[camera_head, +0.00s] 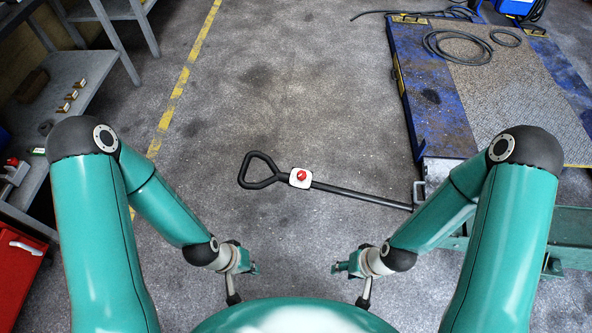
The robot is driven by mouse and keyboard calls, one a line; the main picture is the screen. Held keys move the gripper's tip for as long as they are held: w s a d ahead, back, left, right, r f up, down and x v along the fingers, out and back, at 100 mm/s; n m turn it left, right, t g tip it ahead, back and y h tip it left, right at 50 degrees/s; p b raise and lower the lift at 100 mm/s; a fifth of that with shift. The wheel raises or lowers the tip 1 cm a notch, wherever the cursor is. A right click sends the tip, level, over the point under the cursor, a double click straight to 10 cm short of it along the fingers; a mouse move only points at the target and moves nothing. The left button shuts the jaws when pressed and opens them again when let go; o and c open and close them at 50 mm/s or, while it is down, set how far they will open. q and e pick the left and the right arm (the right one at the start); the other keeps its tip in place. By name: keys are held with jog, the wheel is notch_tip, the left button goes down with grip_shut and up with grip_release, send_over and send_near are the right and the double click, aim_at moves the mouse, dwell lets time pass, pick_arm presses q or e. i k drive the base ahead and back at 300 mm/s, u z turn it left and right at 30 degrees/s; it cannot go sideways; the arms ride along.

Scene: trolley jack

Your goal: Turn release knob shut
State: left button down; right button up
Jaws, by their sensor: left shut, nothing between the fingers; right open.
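The red release knob (302,174) sits on a white plate on the black jack handle (350,192). The handle has a triangular grip loop (260,170) at its left end and runs right toward a grey bracket beside my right arm. My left gripper (252,268) is shut and empty, below and left of the knob. My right gripper (337,267) is open and empty, below and right of the knob. Both are well apart from the handle. Their fingers are small in view. How far the knob is turned cannot be told.
A blue platform (432,105) with coiled black cable (458,46) stands at the upper right. A green jack body (575,232) lies at the right edge. Grey shelving (85,75) and a red box (18,265) are at the left. The floor around the handle loop is clear.

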aim_at(302, 175)
jog(key=u, duration=0.05)
jog(key=i, duration=0.9)
jog(key=z, duration=0.1)
